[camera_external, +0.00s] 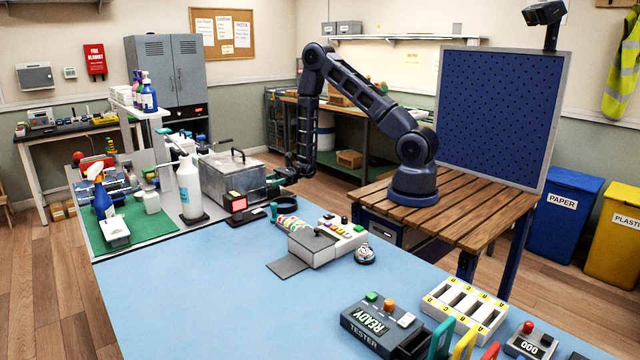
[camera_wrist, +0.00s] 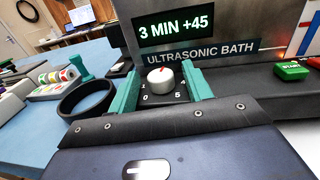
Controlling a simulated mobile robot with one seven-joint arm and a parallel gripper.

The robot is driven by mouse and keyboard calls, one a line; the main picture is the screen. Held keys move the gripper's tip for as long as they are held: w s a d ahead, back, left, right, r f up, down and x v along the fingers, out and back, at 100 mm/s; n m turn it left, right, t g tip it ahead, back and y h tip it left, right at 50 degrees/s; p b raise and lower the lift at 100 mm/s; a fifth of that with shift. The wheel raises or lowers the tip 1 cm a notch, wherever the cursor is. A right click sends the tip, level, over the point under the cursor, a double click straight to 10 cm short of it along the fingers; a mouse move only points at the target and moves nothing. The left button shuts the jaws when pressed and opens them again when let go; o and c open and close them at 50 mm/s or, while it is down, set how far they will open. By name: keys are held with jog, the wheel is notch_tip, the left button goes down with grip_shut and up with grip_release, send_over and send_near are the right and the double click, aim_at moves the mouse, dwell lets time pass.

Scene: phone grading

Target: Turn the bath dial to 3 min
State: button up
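The ultrasonic bath is a metal box (camera_external: 232,182) with a lid handle, at the back left of the blue table. In the outside view my gripper (camera_external: 287,174) is at the bath's right side, and the dial is hidden.
A green START button (camera_wrist: 291,70) is right of the dial. A black ring (camera_wrist: 86,98) lies left of the gripper. A white bottle (camera_external: 189,188) and a small red-screened device (camera_external: 236,203) stand near the bath. The blue tabletop (camera_external: 215,290) is clear at the front left.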

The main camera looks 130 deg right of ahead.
jog(key=c, duration=0.9)
jog(key=shift+a+m+h, duration=0.2)
jog(key=shift+m+h, duration=1.3)
jog(key=shift+h, duration=0.8)
jog(key=o, duration=1)
jog(key=shift+s, duration=0.1)
jog(key=s, duration=0.3)
jog(key=s+a, duration=0.1)
jog(key=s, duration=0.6)
jog(key=shift+s+a, duration=0.25)
jog(key=shift+a, duration=0.1)
